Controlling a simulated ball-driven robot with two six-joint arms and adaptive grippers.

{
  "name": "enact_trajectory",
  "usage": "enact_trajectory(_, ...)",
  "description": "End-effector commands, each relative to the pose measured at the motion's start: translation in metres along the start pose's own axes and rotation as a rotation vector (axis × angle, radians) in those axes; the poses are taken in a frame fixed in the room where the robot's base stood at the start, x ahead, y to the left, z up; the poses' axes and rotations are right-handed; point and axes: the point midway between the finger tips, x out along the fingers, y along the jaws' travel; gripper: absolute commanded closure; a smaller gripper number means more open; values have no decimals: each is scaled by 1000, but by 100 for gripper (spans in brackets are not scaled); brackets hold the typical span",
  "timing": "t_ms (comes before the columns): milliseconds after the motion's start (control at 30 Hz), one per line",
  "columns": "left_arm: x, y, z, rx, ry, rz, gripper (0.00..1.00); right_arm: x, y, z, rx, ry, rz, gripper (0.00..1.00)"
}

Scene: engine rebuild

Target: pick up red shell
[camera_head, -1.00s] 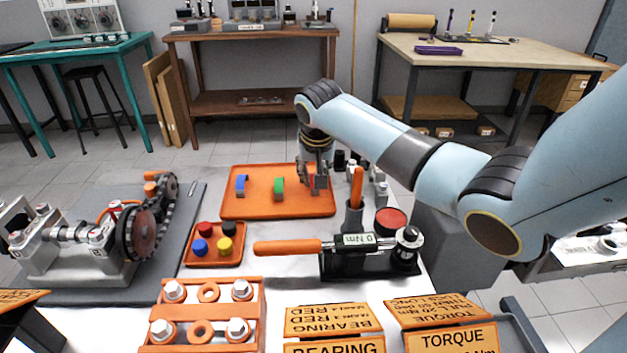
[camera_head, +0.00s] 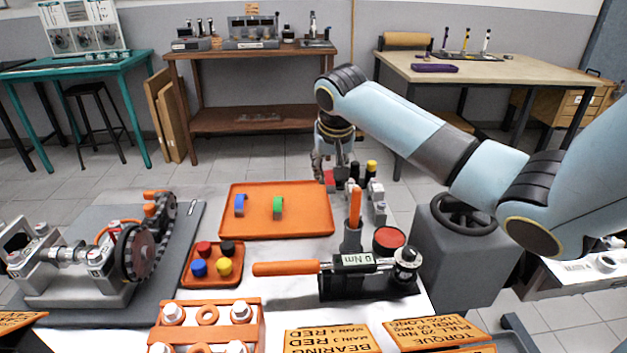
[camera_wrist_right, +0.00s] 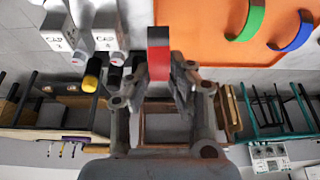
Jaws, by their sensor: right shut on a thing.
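The red shell (camera_head: 330,179) shows as a small red piece between the fingers of my right gripper (camera_head: 324,172), at the back right corner of the orange tray (camera_head: 305,225). In the right wrist view the red shell (camera_wrist_right: 158,52) stands edge-on between the fingertips of the shut right gripper (camera_wrist_right: 160,75), clear of the tray. A green shell (camera_head: 278,208) and a blue shell (camera_head: 240,205) stand on the tray. My left gripper is not in view.
Posts with black and yellow caps (camera_head: 371,168) stand close to the right gripper's right. A torque wrench (camera_head: 290,268) on a black stand, a small tray of coloured caps (camera_head: 212,278) and an engine assembly (camera_head: 100,250) stand nearer. The tray's right half is bare.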

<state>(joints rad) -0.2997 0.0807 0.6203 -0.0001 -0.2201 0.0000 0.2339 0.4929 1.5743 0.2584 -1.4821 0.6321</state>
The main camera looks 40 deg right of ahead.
Motion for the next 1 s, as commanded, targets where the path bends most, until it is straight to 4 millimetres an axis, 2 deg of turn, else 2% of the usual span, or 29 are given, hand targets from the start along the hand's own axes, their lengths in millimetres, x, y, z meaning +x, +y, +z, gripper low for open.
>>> enact_trajectory(33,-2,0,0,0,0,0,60,-7,11,-1,-4,3,5,100)
enact_trajectory(200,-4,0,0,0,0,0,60,-27,40,0,-5,3,5,100)
enact_trajectory(433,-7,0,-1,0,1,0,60,-44,65,0,-3,2,3,100)
enact_trajectory(700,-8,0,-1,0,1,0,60,-52,77,1,-2,-1,0,100)
enact_trajectory(1000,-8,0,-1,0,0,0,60,-53,78,1,-1,-1,-1,100)
